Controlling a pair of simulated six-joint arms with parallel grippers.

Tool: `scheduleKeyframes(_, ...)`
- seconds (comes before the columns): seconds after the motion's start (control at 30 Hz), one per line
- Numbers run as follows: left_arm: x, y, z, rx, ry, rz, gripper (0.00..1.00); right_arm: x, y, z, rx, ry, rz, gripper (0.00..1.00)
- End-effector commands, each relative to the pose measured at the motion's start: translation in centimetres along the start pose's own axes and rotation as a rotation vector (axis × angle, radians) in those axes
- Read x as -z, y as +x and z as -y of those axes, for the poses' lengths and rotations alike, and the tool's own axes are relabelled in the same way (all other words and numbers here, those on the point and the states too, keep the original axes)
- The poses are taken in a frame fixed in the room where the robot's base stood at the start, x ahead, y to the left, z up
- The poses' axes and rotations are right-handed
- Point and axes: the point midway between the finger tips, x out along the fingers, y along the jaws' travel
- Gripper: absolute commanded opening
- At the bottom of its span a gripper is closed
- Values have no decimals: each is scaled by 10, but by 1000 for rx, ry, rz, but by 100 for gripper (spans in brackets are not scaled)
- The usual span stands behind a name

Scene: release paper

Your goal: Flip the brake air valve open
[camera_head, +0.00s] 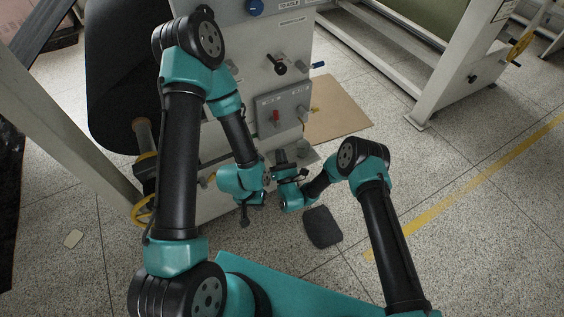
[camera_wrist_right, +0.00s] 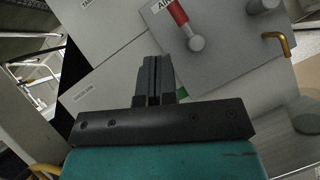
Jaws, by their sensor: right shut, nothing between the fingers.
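A valve with a red lever (camera_head: 276,116) is mounted on a grey panel (camera_head: 262,106) on the front of the pale machine. In the right wrist view the red lever (camera_wrist_right: 178,13) slants up and left from its round silver hub, beside a partly cut-off "AIR" label. My right gripper (camera_head: 280,155) points up at the machine, below the panel. In the right wrist view its two fingers (camera_wrist_right: 153,62) are together and empty, left of and below the lever, apart from it. My left gripper (camera_head: 243,217) hangs down left of the right one; its fingers are too small to read.
A yellow handle (camera_head: 315,110) sticks out at the panel's right edge and also shows in the right wrist view (camera_wrist_right: 280,44). A black knob (camera_head: 280,67) and a blue handle (camera_head: 318,65) sit above. A yellow handwheel (camera_head: 143,210) is low at left. A dark mat (camera_head: 322,227) lies on the floor.

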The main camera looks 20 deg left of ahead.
Motion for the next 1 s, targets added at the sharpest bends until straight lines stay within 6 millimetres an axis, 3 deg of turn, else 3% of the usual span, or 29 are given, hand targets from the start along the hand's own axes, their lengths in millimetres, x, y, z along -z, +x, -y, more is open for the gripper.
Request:
scheduleKeyframes(0.23, 0, 0, 0, 0, 0, 0, 0, 0, -27, 0, 1, 0, 0, 0)
scheduleKeyframes(0.8, 0, 0, 0, 0, 0, 0, 0, 0, -29, 0, -3, 1, -4, 0)
scheduleKeyframes(1.0, 0, 0, 0, 0, 0, 0, 0, -2, -34, -7, -70, 31, -107, 0)
